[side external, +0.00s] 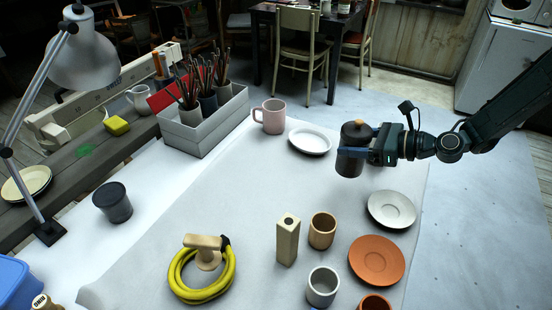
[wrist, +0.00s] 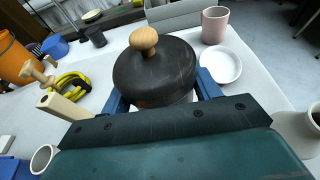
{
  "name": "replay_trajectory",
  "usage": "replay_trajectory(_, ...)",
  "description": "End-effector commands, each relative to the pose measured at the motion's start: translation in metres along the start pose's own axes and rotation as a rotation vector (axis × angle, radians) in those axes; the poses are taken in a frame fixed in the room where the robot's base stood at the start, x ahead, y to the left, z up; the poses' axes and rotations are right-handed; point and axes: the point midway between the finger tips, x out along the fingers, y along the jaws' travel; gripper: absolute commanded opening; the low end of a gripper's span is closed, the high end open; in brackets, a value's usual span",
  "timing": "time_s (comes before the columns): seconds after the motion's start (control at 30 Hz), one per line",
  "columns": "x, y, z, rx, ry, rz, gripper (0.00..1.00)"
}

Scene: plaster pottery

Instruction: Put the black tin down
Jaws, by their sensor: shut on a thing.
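The black tin (side external: 352,147) is a dark cylinder whose lid has a round wooden knob. My gripper (side external: 360,150) is shut on it, with a blue finger on each side. In the side view the tin is upright at the right part of the work table, near the white dish. I cannot tell for sure whether its base is above the table or touching it. In the wrist view the tin (wrist: 155,75) fills the middle, its lid and knob facing the camera, between the blue fingers; its lower part is hidden by my gripper.
A white dish (side external: 310,141) and pink mug (side external: 270,116) stand left of the tin. A white saucer (side external: 392,209) and terracotta saucer (side external: 377,260) lie nearer the camera. The table between the dish and vase is clear.

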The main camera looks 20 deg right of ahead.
Motion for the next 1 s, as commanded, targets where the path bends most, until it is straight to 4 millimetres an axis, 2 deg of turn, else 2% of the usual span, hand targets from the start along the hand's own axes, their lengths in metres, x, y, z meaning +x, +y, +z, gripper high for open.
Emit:
replay_trajectory(0.2, 0.01, 0.0, -0.031, 0.002, 0.001, 0.0, 0.33)
replay_trajectory(0.4, 0.016, 0.0, -0.051, 0.001, 0.0, 0.0, 0.33)
replay_trajectory(0.77, 0.018, 0.0, -0.057, -0.001, -0.002, 0.0, 0.33)
replay_trajectory(1.0, 0.023, 0.0, -0.075, 0.001, 0.0, 0.0, 0.33)
